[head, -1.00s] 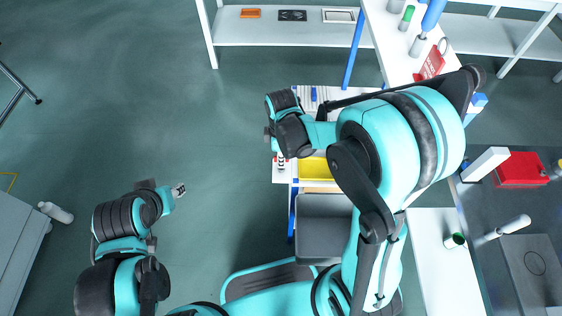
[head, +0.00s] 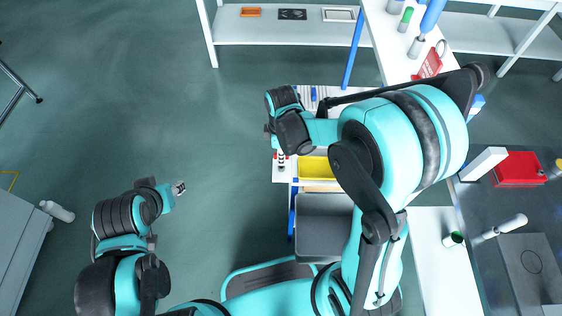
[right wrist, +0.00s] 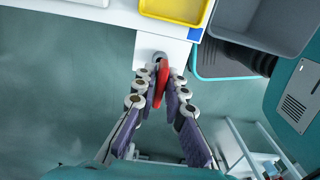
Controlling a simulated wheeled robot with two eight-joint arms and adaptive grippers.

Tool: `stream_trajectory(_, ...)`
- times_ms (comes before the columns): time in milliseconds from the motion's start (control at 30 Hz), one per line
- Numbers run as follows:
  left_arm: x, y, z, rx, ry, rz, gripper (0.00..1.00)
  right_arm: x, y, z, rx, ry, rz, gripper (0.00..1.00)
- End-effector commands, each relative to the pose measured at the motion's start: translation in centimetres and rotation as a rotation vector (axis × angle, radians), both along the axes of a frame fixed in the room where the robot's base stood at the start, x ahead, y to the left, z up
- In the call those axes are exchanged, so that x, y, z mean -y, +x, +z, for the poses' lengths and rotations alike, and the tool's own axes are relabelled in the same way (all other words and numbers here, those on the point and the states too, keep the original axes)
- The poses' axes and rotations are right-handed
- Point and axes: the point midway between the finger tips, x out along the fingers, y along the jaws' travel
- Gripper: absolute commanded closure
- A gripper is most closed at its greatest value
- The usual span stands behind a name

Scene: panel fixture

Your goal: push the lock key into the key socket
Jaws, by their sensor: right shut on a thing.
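A red lock key (right wrist: 161,80) is between the fingertips of my right gripper (right wrist: 160,95) in the right wrist view. The gripper is shut on it. The key's far end is close to a round grey fitting (right wrist: 159,57) on a white panel (right wrist: 172,38), likely the key socket; I cannot tell whether they touch. In the head view my right gripper (head: 281,160) is at the left edge of the white bench, mostly under its own wrist, and the key is not clear there. My left gripper (head: 179,188) is over bare floor, far from the panel; its jaws are too small to read.
A yellow tray (head: 314,168) and a grey bin (head: 322,228) sit just right of the right gripper. The floor on the left is open.

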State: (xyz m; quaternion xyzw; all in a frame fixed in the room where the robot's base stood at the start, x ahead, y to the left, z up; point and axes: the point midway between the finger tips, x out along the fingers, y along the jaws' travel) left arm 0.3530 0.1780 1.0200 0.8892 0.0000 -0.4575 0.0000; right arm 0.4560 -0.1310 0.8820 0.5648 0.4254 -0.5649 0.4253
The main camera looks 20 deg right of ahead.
Motion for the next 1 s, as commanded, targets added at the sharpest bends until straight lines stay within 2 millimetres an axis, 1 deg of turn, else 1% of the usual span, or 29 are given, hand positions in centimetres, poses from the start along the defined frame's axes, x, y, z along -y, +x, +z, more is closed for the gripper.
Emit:
stream_trajectory(200, 0.0, 0.0, 1.6, 0.0, 0.0, 0.0, 0.6, 0.0, 0.0, 2.0, 0.0, 0.0, 0.0, 1.0)
stream_trajectory(533, 0.0, 0.0, 3.6, 0.0, 0.0, 0.0, 0.6, 0.0, 0.0, 4.6, 0.0, 0.0, 0.0, 1.0)
stream_trajectory(800, 0.0, 0.0, 3.6, 0.0, 0.0, 0.0, 0.6, 0.0, 0.0, 4.7, 0.0, 0.0, 0.0, 1.0)
stream_trajectory(833, 0.0, 0.0, 3.6, 0.0, 0.0, 0.0, 0.6, 0.0, 0.0, 4.7, 0.0, 0.0, 0.0, 0.92)
stream_trajectory(867, 0.0, 0.0, 3.6, 0.0, 0.0, 0.0, 0.6, 0.0, 0.0, 4.7, 0.0, 0.0, 0.0, 1.0)
stream_trajectory(1000, 0.0, 0.0, 3.6, 0.0, 0.0, 0.0, 0.6, 0.0, 0.0, 4.7, 0.0, 0.0, -0.001, 1.0)
